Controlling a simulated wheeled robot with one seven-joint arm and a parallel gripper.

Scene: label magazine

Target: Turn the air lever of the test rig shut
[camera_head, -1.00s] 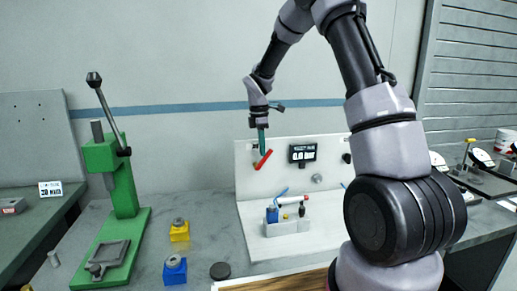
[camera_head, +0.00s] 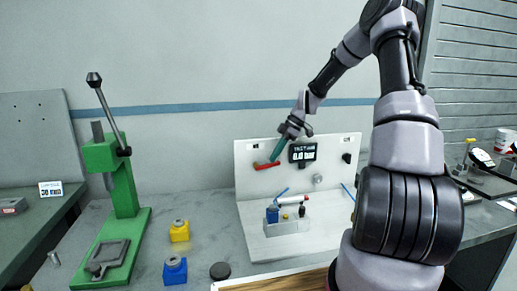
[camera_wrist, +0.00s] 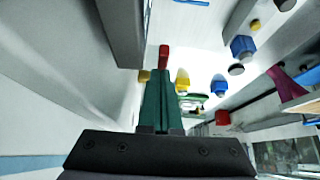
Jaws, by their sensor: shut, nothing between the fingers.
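The air lever (camera_head: 264,166) is a red bar on the white upright panel of the test rig (camera_head: 330,232). It lies close to level in the head view. My gripper (camera_head: 274,158) is shut and empty, with its green fingers slanting down to the right part of the lever. The fingertips look to be at or against the lever; contact is not certain. In the wrist view the shut green fingers (camera_wrist: 161,100) point at the red end of the lever (camera_wrist: 164,50), with a brass-coloured part (camera_wrist: 144,76) just left of them. A dark display (camera_head: 303,152) right of the lever seems to read 0.0 bar.
A grey block (camera_head: 288,227) with small items stands on the rig's base. A green press (camera_head: 125,180) stands left. Yellow (camera_head: 180,232) and blue (camera_head: 175,270) blocks and a dark puck (camera_head: 220,270) lie on the bench.

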